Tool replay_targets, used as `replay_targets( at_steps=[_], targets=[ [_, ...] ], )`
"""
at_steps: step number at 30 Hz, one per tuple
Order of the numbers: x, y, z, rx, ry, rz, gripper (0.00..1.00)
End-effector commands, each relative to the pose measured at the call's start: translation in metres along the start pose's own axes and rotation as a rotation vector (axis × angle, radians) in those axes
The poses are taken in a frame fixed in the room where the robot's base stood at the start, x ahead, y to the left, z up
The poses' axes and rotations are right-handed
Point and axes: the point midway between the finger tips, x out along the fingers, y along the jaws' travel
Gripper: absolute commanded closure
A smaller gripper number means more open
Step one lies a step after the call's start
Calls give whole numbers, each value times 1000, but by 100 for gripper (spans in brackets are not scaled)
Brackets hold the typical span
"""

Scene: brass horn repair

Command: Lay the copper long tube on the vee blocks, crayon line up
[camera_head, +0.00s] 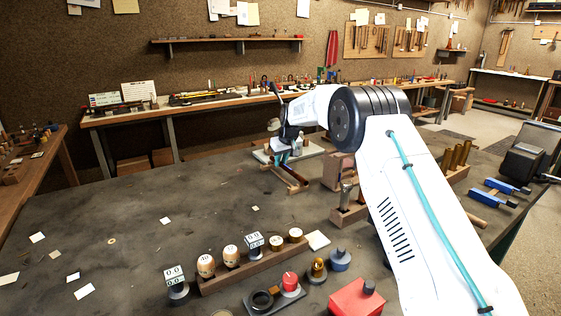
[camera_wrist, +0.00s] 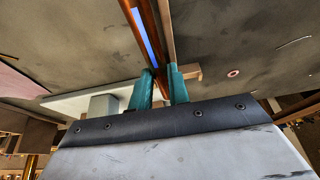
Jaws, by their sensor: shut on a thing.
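My gripper (camera_wrist: 160,84) is shut on the copper long tube (camera_wrist: 134,18), which runs away from between the teal fingertips. A blue strip, apparently the crayon line, shows lengthwise on the tube and faces the wrist camera. A wooden piece (camera_wrist: 168,30) runs close beside the tube, and a short wooden end (camera_wrist: 190,72) shows by the fingers. In the head view my gripper (camera_head: 284,154) is low over a wooden stand (camera_head: 296,188) on the bench. I cannot tell whether this stand carries the vee blocks, or whether the tube touches it.
A pale board (camera_wrist: 70,103) with a grey block (camera_wrist: 101,106) lies just left of the gripper. Wooden blocks (camera_head: 338,170) stand right of the stand. A rack (camera_head: 255,262) of stamped pieces is in front. The bench's left side (camera_head: 120,225) is mostly clear, with paper scraps.

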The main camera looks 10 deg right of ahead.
Motion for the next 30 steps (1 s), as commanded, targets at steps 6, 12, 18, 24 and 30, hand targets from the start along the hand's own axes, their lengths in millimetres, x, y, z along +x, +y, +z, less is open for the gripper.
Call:
replay_targets(
  at_steps=[6,12,18,24,30],
  targets=[
    [2,0,0,-1,2,0,100],
    [6,0,3,0,1,0,100],
    [6,0,2,0,1,0,61],
    [4,0,2,0,2,0,61],
    [-21,0,0,0,4,1,61]
  ],
)
